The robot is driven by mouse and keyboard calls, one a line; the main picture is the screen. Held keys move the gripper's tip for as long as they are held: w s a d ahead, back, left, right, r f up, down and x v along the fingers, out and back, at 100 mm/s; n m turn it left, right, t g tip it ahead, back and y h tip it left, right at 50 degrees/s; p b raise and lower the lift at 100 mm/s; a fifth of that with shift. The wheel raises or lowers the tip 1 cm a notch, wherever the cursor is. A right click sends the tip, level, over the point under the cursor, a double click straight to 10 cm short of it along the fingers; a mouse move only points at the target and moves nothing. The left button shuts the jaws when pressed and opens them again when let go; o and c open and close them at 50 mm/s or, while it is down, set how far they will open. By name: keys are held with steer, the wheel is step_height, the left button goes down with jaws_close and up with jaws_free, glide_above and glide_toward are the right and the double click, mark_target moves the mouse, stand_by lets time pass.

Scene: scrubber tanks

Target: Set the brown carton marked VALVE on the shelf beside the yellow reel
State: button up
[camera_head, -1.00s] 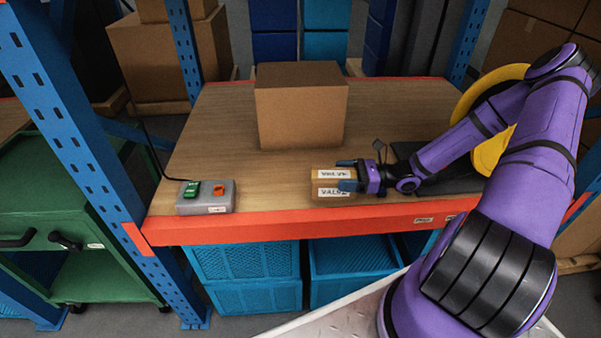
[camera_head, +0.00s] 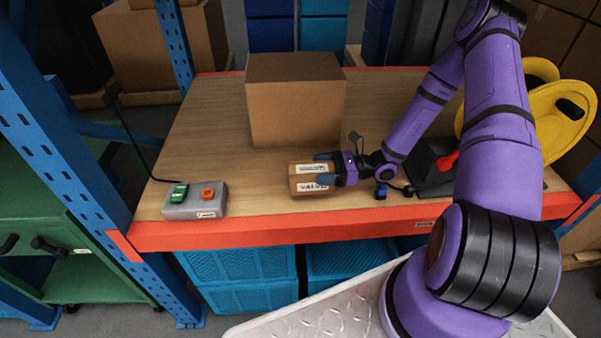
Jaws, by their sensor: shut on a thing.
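The small brown carton (camera_head: 308,187) has white labels, the lower one reading VALVE. It is at the front middle of the wooden shelf (camera_head: 225,130). My gripper (camera_head: 326,168) comes from the right and is shut on the carton. I cannot tell whether the carton touches the shelf or is slightly above it. The yellow reel (camera_head: 572,120) stands at the right end of the shelf, partly hidden behind my purple arm. The carton is well to the left of the reel.
A large plain brown box (camera_head: 295,105) stands just behind the carton. A grey button box (camera_head: 195,200) with green and orange buttons sits front left. A dark device with a red lever (camera_head: 447,160) lies between gripper and reel. The shelf's orange front edge (camera_head: 270,229) is close.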

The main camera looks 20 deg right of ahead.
mark_target(302, 164)
steer(key=w+a, duration=0.2)
steer(key=w, duration=0.1)
steer(key=w+a, duration=0.1)
steer(key=a, duration=0.1)
steer(key=shift+w+a+f, duration=0.1)
steer(key=shift+w+f, duration=0.2)
steer(key=shift+w+a+f, duration=0.1)
steer(key=shift+f, duration=0.8)
steer(key=shift+w+a+f, duration=0.1)
steer(key=shift+f, duration=0.8)
steer(key=o, duration=1.1)
steer(key=v, duration=1.2)
